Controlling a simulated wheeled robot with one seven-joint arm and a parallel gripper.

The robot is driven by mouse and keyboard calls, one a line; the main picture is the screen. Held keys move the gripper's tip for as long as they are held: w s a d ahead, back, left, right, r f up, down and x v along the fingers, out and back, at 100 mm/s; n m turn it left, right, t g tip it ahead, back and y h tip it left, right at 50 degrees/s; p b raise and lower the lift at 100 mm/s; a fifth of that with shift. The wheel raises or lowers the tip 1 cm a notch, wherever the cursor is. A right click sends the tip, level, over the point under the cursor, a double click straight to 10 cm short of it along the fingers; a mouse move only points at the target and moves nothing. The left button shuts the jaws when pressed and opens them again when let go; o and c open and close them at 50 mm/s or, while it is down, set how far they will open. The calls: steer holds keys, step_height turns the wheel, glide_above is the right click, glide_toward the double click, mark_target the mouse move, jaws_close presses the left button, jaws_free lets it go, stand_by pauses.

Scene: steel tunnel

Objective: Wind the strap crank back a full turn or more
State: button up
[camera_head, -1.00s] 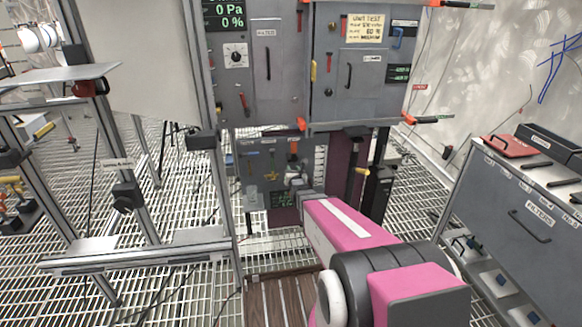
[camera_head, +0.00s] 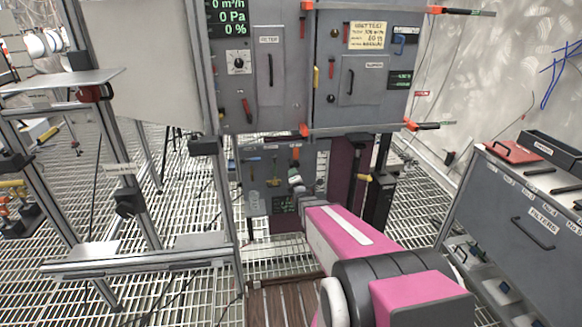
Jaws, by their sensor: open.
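My pink arm reaches forward from the lower right to a low grey panel (camera_head: 262,177). My gripper (camera_head: 296,183) is small and far off at that panel, left of a maroon upright board. It is open, but its fingers are hard to make out, and I cannot tell whether they touch anything. A small yellow handle (camera_head: 364,178) sticks out at a dark post (camera_head: 381,198) to the right of my gripper. It may be the strap crank, but I cannot tell for sure. No strap is clearly visible.
Grey filter and sampler cabinets (camera_head: 362,75) hang above the low panel, with orange-tipped bars sticking out. An aluminium frame (camera_head: 140,262) stands at the left. A grey filters cabinet (camera_head: 510,215) stands at the right. The floor is open steel grating.

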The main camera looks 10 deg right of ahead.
mark_target(291, 165)
steer(key=w+m, duration=0.3)
steer(key=m, duration=0.5)
steer(key=w+m, duration=0.4)
steer(key=m, duration=0.4)
steer(key=w+m, duration=0.3)
steer(key=m, duration=0.5)
steer(key=shift+w, duration=0.2)
jaws_close()
